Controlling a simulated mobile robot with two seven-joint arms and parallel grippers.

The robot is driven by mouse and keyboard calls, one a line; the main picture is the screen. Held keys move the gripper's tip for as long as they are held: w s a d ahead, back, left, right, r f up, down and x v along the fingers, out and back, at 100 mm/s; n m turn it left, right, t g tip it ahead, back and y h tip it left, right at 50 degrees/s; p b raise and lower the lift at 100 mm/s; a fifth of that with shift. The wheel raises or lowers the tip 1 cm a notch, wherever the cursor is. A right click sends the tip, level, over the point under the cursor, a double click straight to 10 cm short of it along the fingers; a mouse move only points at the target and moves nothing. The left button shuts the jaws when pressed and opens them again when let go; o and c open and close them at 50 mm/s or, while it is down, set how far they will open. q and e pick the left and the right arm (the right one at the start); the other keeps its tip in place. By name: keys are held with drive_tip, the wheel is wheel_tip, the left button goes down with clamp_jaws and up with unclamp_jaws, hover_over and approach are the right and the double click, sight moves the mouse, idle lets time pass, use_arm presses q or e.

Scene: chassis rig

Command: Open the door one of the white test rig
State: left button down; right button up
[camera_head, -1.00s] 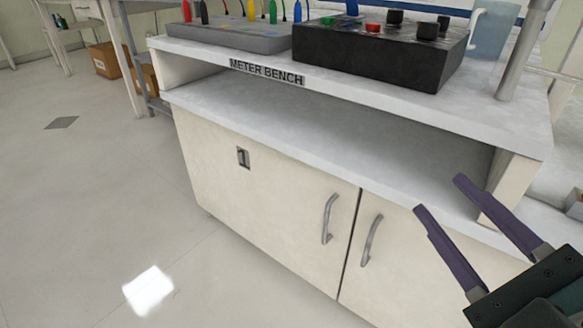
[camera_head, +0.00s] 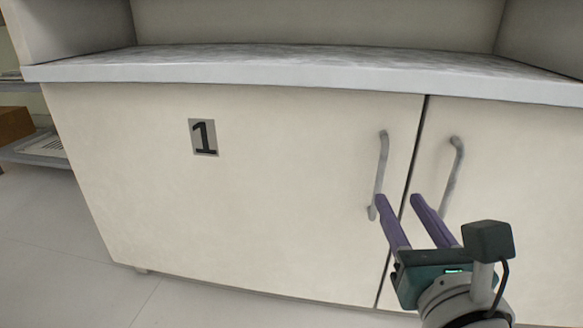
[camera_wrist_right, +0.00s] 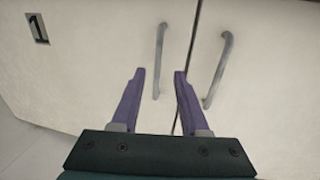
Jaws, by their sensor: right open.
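Door one (camera_head: 250,200) of the white rig is shut, a pale panel with a black "1" label (camera_head: 203,137). Its grey bar handle (camera_head: 380,172) stands upright near its right edge. In the right wrist view, door one's handle (camera_wrist_right: 160,58) is above and slightly right of the left fingertip. My right gripper (camera_head: 396,199) is open and empty, its purple fingers pointing up at the door fronts near the lower end of that handle. Contact cannot be told. My left gripper is not in view.
A second door (camera_head: 510,200) with its own grey handle (camera_head: 452,172) is just right of the dark gap, close to my right finger. A grey shelf top (camera_head: 300,66) juts above the doors. Floor (camera_head: 60,235) is clear at left.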

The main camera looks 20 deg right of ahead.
sight(382, 175)
drive_tip(key=x, duration=0.3)
drive_tip(key=b+x, duration=0.1)
drive_tip(key=x, duration=0.3)
drive_tip(key=shift+w+a, duration=0.1)
drive_tip(key=shift+a, duration=0.1)
drive_tip(key=shift+w+d, duration=0.15)
drive_tip(key=shift+d, duration=0.05)
clamp_jaws()
idle(0.9)
